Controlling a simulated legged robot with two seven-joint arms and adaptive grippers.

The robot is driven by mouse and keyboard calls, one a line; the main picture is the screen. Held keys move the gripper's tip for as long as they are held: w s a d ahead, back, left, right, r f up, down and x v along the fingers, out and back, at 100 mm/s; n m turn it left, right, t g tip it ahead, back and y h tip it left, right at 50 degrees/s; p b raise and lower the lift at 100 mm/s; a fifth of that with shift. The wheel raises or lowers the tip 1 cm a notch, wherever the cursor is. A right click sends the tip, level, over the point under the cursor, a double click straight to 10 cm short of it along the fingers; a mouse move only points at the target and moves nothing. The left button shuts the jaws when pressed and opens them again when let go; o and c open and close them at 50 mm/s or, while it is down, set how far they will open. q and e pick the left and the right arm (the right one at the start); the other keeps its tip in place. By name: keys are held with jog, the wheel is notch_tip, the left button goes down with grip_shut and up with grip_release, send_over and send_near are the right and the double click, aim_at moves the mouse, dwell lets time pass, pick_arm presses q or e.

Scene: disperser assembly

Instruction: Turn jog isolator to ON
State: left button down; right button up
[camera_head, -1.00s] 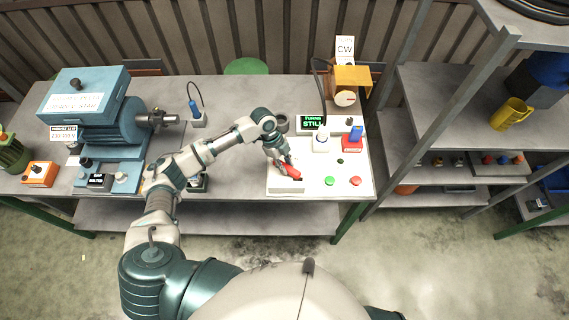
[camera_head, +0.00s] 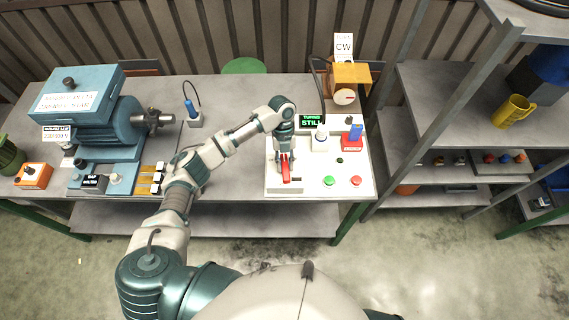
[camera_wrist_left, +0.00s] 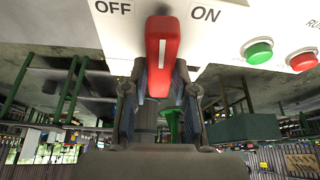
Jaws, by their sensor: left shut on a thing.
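The jog isolator's red handle (camera_head: 286,173) is on the white panel (camera_head: 313,175) at the table's front right. In the left wrist view the handle (camera_wrist_left: 162,50) has a white line and stands about midway between the OFF label (camera_wrist_left: 113,8) and the ON label (camera_wrist_left: 206,14). My left gripper (camera_head: 285,156) is shut on the handle from behind. In the left wrist view its two fingers (camera_wrist_left: 160,88) lie on either side of the handle. The handle's pivot is hidden. My right gripper is not in view.
A green button (camera_head: 328,181) and a red button (camera_head: 355,181) are right of the handle. A display reading STILL (camera_head: 311,121) and a red block with a blue lever (camera_head: 353,136) stand behind. The blue motor (camera_head: 118,125) is at left.

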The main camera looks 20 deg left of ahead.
pick_arm(q)
jog(key=shift+w+r+m, duration=0.15)
jog(key=shift+m, duration=0.35)
jog(key=shift+y, duration=0.3)
jog(key=c, duration=1)
grip_release()
jog(key=shift+o, duration=0.4)
jog(key=v, duration=1.1)
jog(key=shift+r, duration=0.35)
